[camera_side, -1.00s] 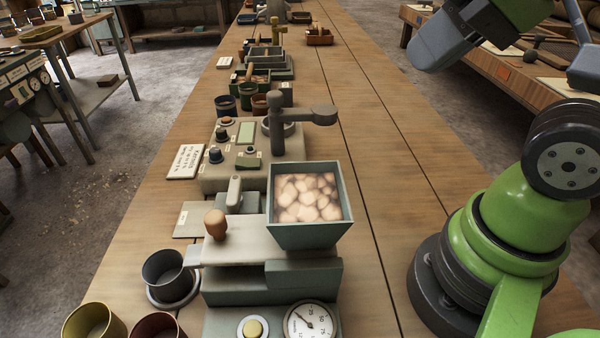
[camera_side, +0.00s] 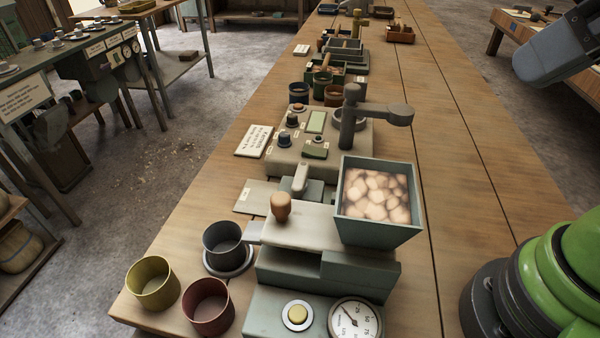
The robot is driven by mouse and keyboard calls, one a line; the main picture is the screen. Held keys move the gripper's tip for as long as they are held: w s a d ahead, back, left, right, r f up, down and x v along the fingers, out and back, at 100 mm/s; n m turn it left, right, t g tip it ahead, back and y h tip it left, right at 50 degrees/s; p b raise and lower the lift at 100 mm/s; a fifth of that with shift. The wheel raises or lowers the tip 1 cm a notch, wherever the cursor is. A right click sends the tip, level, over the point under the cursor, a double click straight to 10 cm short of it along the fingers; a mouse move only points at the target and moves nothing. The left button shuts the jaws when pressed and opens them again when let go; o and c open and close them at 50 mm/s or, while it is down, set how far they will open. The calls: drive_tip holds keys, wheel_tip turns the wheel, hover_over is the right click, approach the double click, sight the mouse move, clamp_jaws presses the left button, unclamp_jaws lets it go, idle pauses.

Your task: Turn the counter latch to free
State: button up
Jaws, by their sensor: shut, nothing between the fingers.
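I cannot tell for sure which part is the counter latch. A thick grey swing arm (camera_side: 385,111) on a post stands at the back of that box and points right. Markings on these parts are too small to read. My gripper is outside the view; only my green and dark base and a grey-blue part of my arm show at the right edge.
A hopper (camera_side: 345,205) of pale lumps stands right of the knob. In front are a round gauge (camera_side: 355,320), a yellow button (camera_side: 298,314) and yellow (camera_side: 153,285), red (camera_side: 208,305) and dark (camera_side: 222,243) cups. The bench's right side (camera_side: 440,150) is clear.

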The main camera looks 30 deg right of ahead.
drive_tip(key=o, duration=0.3)
drive_tip(key=shift+w, duration=0.1)
drive_tip(key=o, duration=0.4)
drive_tip(key=shift+w+a+r+n, duration=0.2)
drive_tip(key=shift+w+n, duration=0.1)
drive_tip(key=shift+n, duration=0.3)
drive_tip(key=w+n, duration=0.2)
drive_tip(key=w+a+n+g, duration=0.1)
drive_tip(key=w+n, duration=0.1)
drive_tip(key=n, duration=0.1)
drive_tip(key=w+a+n+g, duration=0.1)
drive_tip(key=n, duration=0.2)
drive_tip(key=shift+w+r, duration=0.35)
drive_tip(key=shift+w, duration=0.05)
drive_tip(key=n+g+h, duration=0.2)
drive_tip(key=n+g, duration=0.3)
drive_tip(key=n, duration=1.7)
approach(300, 174)
wheel_tip(300, 174, down, 9)
drive_tip(key=shift+w+f, duration=0.1)
drive_tip(key=shift+f, duration=0.1)
clamp_jaws()
